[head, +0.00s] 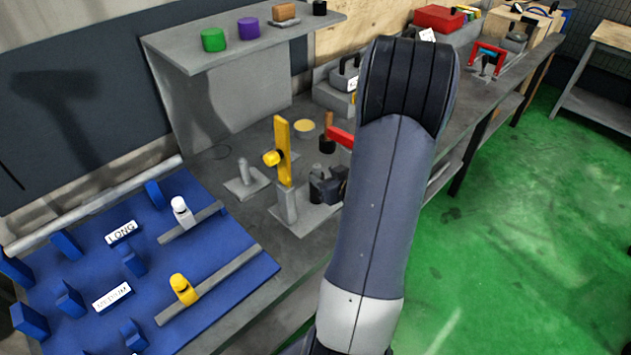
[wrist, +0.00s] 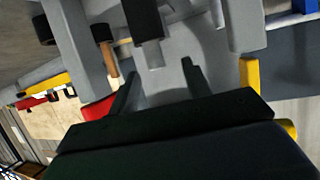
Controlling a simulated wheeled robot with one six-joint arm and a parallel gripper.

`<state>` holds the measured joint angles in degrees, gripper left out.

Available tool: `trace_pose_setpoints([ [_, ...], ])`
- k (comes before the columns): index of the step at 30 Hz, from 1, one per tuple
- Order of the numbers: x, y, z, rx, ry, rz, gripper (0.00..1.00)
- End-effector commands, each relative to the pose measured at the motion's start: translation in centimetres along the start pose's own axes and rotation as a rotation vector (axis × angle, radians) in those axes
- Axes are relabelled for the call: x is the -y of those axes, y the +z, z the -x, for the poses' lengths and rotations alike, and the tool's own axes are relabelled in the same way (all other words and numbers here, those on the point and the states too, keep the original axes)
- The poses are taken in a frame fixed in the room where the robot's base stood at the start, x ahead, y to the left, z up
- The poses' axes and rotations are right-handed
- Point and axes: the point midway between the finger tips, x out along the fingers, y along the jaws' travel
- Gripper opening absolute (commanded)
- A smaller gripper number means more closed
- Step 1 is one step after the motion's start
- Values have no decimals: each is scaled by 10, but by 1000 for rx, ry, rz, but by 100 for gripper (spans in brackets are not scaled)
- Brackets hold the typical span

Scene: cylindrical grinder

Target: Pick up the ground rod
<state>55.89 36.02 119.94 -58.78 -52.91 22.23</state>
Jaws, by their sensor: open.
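In the wrist view my gripper (wrist: 158,72) is open, its two dark fingers apart with nothing between them. Just beyond the fingertips is a cylinder with a dark part (wrist: 142,18) and a narrower grey part (wrist: 152,55); I cannot tell for sure whether it is the ground rod. In the head view my gripper (head: 335,184) is mostly hidden behind my arm, beside a short dark upright cylinder (head: 316,178) on a grey plate. The yellow upright bar (head: 282,145) with a yellow knob stands left of it. No rod is clearly identifiable in the head view.
A blue board (head: 225,285) with LONG and MEDIUM labels lies at lower left. A grey peg (head: 244,172) stands on a plate. A red arm (head: 339,137) is close to my gripper. A raised grey shelf (head: 190,58) holds coloured cylinders.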

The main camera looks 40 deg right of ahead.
Motion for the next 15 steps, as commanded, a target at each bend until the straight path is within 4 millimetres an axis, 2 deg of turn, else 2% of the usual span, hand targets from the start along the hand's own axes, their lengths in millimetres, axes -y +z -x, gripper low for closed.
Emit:
trace_pose_setpoints([
  [5, -1, -3, -11, 0, -1, 1, 46],
  [15, -7, -8, -52, 1, 0, 1, 46],
])
